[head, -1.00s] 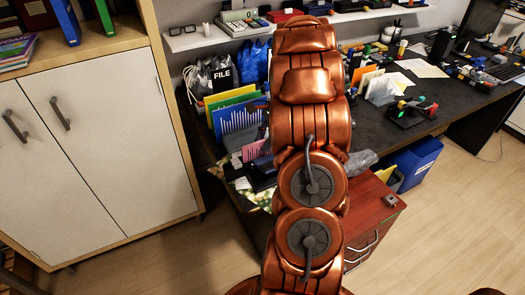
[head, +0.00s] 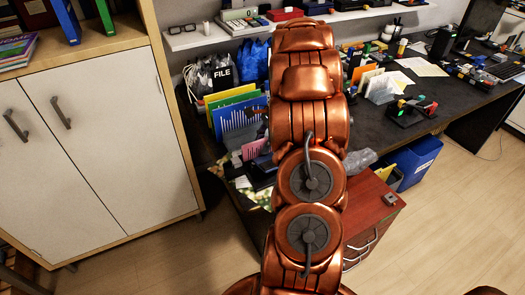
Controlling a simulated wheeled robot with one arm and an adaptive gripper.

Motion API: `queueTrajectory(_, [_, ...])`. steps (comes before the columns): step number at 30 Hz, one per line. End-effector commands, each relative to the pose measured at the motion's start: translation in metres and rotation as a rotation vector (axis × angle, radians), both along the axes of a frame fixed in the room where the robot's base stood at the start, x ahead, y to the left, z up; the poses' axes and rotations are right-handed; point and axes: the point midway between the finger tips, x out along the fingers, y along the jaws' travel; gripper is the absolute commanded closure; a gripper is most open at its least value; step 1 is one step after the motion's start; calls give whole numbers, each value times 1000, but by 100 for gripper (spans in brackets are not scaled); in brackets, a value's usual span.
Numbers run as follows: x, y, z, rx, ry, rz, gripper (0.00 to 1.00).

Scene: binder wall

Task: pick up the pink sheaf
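A pink sheaf (head: 254,149) stands on the dark desk, just left of my copper arm. It is small in the view, and its right part is hidden behind the arm. Behind it stand a blue sheet with white bars (head: 240,120), a green one and a yellow folder (head: 231,94). My arm rises through the middle of the picture. My gripper is not visible.
A white shelf (head: 205,37) runs above the desk (head: 375,128). A wooden cabinet (head: 95,150) stands at the left. A red drawer unit (head: 374,200) and a blue bin (head: 417,162) are at the right. Orange and white papers (head: 380,85) stand right of my arm.

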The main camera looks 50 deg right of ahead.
Motion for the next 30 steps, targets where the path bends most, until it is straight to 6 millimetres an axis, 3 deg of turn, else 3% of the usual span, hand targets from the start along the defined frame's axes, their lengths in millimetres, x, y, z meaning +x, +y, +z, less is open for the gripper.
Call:
queueTrajectory(6, [0,0,0,0,0,0,64])
queueTrajectory(17, [0,0,0,0,0,0,100])
queueTrajectory(30, [0,0,0,0,-1,0,100])
